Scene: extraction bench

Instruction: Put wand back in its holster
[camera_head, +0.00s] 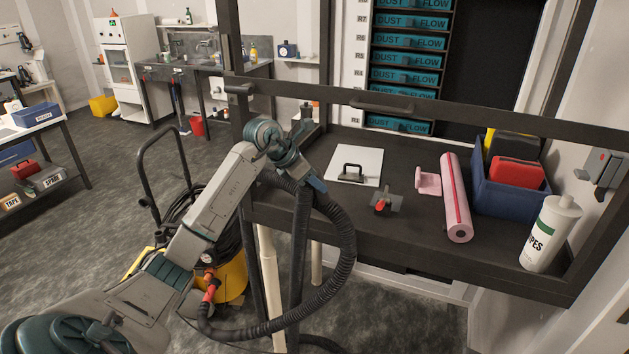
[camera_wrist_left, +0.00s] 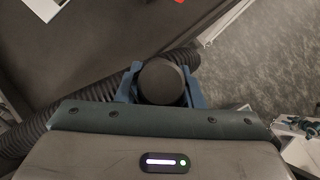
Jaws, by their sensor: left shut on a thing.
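My left gripper (camera_head: 312,188) is at the front left corner of the dark bench, with its fingers pointing down. In the left wrist view its two blue fingers (camera_wrist_left: 162,92) are shut around the dark round end of the wand (camera_wrist_left: 162,80). In the head view the wand (camera_head: 299,240) looks like a black upright tube below the gripper, partly hidden by the arm. A black ribbed hose (camera_head: 345,270) loops from near the gripper down to a yellow vacuum (camera_head: 232,280). Pale upright tubes (camera_head: 268,280) stand beside the wand; I cannot tell whether one is the holster. My right gripper is out of view.
The dark bench (camera_head: 340,205) carries a white plate with a handle (camera_head: 356,166), a small red-handled clamp (camera_head: 383,204), a pink roll (camera_head: 456,200), a blue bin (camera_head: 510,197) and a wipes bottle (camera_head: 550,235). A dark frame bar crosses above it. Grey floor lies open at left.

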